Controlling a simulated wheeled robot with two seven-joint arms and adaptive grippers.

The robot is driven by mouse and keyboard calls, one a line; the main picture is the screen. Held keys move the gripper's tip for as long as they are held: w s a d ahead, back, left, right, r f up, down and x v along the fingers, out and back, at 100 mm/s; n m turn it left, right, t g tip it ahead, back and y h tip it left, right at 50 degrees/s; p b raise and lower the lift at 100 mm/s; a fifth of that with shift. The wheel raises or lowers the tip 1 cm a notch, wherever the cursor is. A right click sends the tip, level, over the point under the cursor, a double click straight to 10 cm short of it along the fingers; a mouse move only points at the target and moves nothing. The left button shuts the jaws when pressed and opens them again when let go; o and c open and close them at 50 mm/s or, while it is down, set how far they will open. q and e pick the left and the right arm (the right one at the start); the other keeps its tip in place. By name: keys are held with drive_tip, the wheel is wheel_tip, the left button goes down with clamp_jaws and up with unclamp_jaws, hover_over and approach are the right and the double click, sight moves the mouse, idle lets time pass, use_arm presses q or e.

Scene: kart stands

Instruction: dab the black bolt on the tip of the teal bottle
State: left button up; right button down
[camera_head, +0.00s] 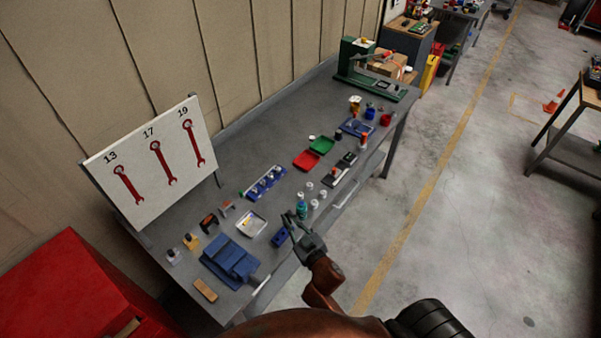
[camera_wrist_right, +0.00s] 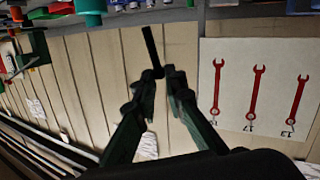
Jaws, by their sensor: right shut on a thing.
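My right gripper (camera_head: 291,222) is over the near edge of the bench in the head view, and it also shows in the right wrist view (camera_wrist_right: 160,76). It is shut on the black bolt (camera_wrist_right: 151,45), whose shank sticks out beyond the fingertips. The teal bottle (camera_head: 301,211) stands on the bench close beside the gripper in the head view; a teal body shows at the top left of the wrist view (camera_wrist_right: 90,8). The bolt appears apart from the bottle. The bottle's tip is hard to make out. My left gripper is not in view.
Several white-topped pieces (camera_head: 322,196) stand by the bottle. A blue rack (camera_head: 263,183), a white tray (camera_head: 250,223), a small blue block (camera_head: 280,238) and a blue vise-like block (camera_head: 229,260) are nearby. A wrench board (camera_head: 151,158) stands behind.

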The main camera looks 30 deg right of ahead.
use_arm(q)
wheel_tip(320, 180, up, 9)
drive_tip(key=p, duration=0.7)
use_arm(e)
drive_tip(key=w+d+r+h, duration=0.1)
drive_tip(key=w+d+r, duration=0.5)
drive_tip(key=w+d, duration=0.1)
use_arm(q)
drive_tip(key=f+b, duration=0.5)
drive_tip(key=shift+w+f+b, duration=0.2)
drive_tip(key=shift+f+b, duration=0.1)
use_arm(e)
drive_tip(key=shift+g, duration=0.4)
drive_tip(key=f, duration=0.3)
drive_tip(key=d+f, duration=0.1)
drive_tip(key=f, duration=0.2)
drive_tip(key=shift+r, duration=0.1)
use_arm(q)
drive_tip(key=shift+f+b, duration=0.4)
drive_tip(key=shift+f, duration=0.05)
use_arm(e)
drive_tip(key=shift+f, duration=0.6)
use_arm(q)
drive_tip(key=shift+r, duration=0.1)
use_arm(e)
drive_tip(key=shift+s+f, duration=0.1)
drive_tip(key=shift+f, duration=0.1)
